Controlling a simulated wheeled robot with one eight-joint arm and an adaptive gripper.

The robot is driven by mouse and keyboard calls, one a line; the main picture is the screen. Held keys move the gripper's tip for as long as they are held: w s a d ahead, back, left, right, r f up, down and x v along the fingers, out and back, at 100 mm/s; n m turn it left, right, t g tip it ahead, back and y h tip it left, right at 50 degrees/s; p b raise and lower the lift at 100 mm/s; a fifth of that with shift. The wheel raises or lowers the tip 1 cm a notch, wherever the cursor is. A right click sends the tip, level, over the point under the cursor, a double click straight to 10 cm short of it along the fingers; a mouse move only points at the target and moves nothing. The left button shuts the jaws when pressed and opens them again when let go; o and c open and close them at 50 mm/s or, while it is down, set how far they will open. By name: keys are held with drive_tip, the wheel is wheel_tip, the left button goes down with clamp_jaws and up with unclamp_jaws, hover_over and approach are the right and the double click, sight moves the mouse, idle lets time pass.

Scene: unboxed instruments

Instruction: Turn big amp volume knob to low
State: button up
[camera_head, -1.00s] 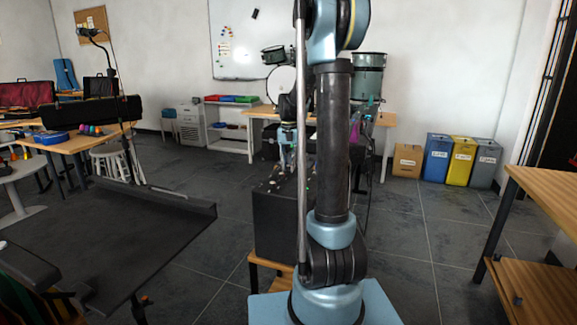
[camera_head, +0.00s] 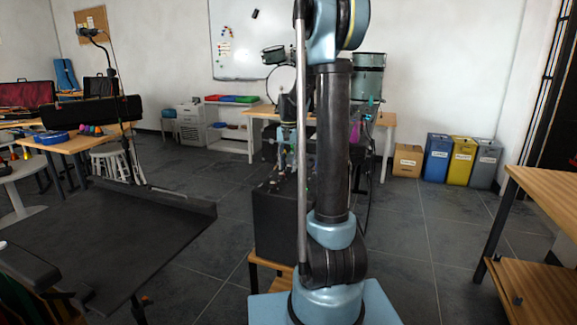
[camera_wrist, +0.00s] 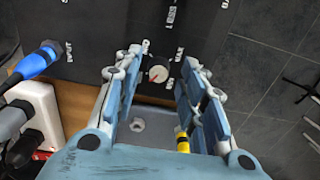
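The big amp (camera_head: 275,222) is a black box on a small wooden stand, partly hidden behind my arm in the head view. In the wrist view its black panel (camera_wrist: 215,22) has white lettering and a round volume knob (camera_wrist: 158,73) with a red pointer mark; I cannot read its setting. My gripper (camera_wrist: 163,62) is open, with its two blue-and-grey fingers on either side of the knob in the picture. I cannot tell whether they touch it.
A blue plug (camera_wrist: 35,63) sits at the panel's left, with a white power strip (camera_wrist: 35,115) and black plugs below it. A yellow-banded connector (camera_wrist: 182,140) shows below the right finger. Grey floor is open right of the amp. A wooden table (camera_head: 548,188) stands at far right.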

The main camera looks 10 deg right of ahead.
drive_tip(key=shift+r, duration=0.1)
wheel_tip(320, 180, up, 12)
idle(0.8)
wheel_tip(320, 180, up, 5)
drive_tip(key=n, duration=1.1)
hover_over(289, 166)
drive_tip(key=f, duration=1.7)
drive_tip(key=shift+w+f, duration=0.15)
drive_tip(key=shift+w, duration=0.1)
clamp_jaws()
